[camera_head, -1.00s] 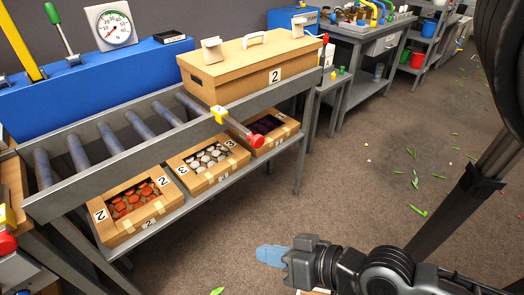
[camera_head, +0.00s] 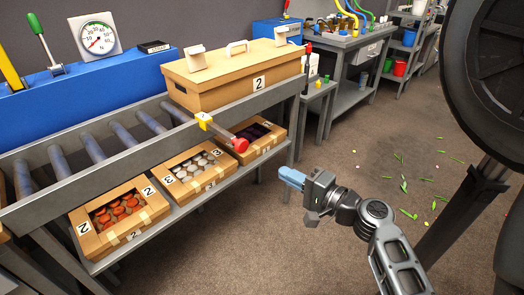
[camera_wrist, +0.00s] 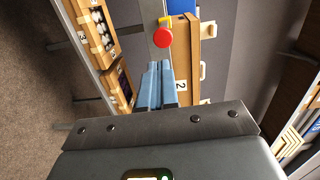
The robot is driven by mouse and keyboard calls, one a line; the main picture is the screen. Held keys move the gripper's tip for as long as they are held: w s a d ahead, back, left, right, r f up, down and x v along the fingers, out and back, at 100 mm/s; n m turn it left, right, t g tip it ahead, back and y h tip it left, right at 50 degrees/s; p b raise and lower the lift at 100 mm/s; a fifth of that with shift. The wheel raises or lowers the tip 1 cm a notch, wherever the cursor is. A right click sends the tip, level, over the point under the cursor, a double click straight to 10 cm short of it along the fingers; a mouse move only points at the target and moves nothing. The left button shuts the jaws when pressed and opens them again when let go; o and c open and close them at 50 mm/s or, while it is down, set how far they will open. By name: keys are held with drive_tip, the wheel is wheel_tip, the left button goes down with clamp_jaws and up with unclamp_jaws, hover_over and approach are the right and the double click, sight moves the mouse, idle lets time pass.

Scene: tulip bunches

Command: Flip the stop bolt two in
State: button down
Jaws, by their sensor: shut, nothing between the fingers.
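A stop bolt with a red round knob (camera_head: 240,145) and a yellow bracket marked with a number (camera_head: 204,121) sits on the front rail of the roller conveyor. Its rod sticks out from the rail towards the front right. In the wrist view the red knob (camera_wrist: 163,37) lies beyond the fingertips. My gripper (camera_head: 283,175) has blue fingers, shut and empty. It is in the air to the right of and in front of the knob, apart from it. The blue fingers also show in the wrist view (camera_wrist: 155,85).
A cardboard box marked 2 (camera_head: 240,84) stands on the conveyor just behind the bolt. Open boxes of red (camera_head: 80,220) and white pieces (camera_head: 160,172) and a dark-filled box (camera_head: 285,138) lie on the shelf below.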

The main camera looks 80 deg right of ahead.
drive_tip(key=shift+s+d+r, duration=0.25)
drive_tip(key=shift+s+d, duration=0.1)
drive_tip(key=shift+s, duration=0.2)
drive_tip(key=p, duration=0.4)
approach(226, 132)
drive_tip(key=shift+s+a+f, duration=0.2)
drive_tip(key=shift+s+a, duration=0.15)
drive_tip(key=shift+s, duration=0.2)
drive_tip(key=shift+s+a+f, duration=0.25)
drive_tip(key=shift+s+a, duration=0.15)
drive_tip(key=shift+s, duration=0.15)
drive_tip(key=shift+x, duration=0.75)
drive_tip(key=shift+f, duration=0.15)
drive_tip(key=x, duration=0.3)
drive_tip(key=b+x, duration=0.1)
drive_tip(key=x, duration=0.3)
drive_tip(key=b+x, duration=0.1)
drive_tip(key=x, duration=0.2)
drive_tip(key=shift+w+d+r, duration=0.15)
drive_tip(key=shift+d+r, duration=0.15)
drive_tip(key=shift+d, duration=0.05)
drive_tip(key=shift+w+d+r, duration=0.1)
drive_tip(key=shift+w+r, duration=0.05)
drive_tip(key=shift+w, duration=0.05)
